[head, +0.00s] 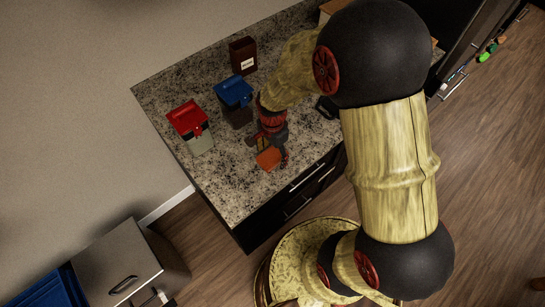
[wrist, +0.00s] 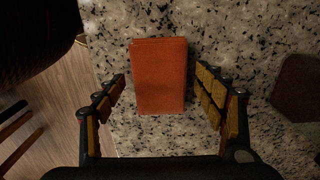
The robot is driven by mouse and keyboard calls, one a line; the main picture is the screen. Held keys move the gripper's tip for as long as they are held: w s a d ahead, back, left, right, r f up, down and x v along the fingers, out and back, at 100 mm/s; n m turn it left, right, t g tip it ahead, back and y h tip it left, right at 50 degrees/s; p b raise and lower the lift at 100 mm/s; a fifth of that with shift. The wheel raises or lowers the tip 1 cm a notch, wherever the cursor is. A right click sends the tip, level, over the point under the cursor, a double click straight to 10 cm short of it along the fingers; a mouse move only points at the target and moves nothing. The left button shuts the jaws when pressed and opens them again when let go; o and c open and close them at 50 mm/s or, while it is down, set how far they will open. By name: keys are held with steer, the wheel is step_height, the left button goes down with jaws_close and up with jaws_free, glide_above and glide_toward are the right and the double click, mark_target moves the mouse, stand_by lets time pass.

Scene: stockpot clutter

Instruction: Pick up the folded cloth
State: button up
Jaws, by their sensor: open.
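The folded cloth (wrist: 159,78) is an orange-red rectangle lying flat on the speckled granite counter in the wrist view. It also shows in the head view (head: 268,159), near the counter's front edge. My gripper (wrist: 167,92) is open, with one finger to the left of the cloth and one to the right. Counter shows between the cloth and each finger, so neither appears to touch it. In the head view my gripper (head: 272,157) is right at the cloth and hides part of it.
On the granite counter (head: 225,195) stand a red-lidded container (head: 190,125), a blue-lidded container (head: 235,100) and a dark brown box (head: 243,55). A dark brown object (wrist: 299,88) lies right of my gripper in the wrist view. The counter's front left corner is clear.

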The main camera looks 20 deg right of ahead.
steer(key=shift+f, duration=0.35)
steer(key=shift+c, duration=1)
steer(key=shift+r, duration=0.1)
steer(key=c, duration=1)
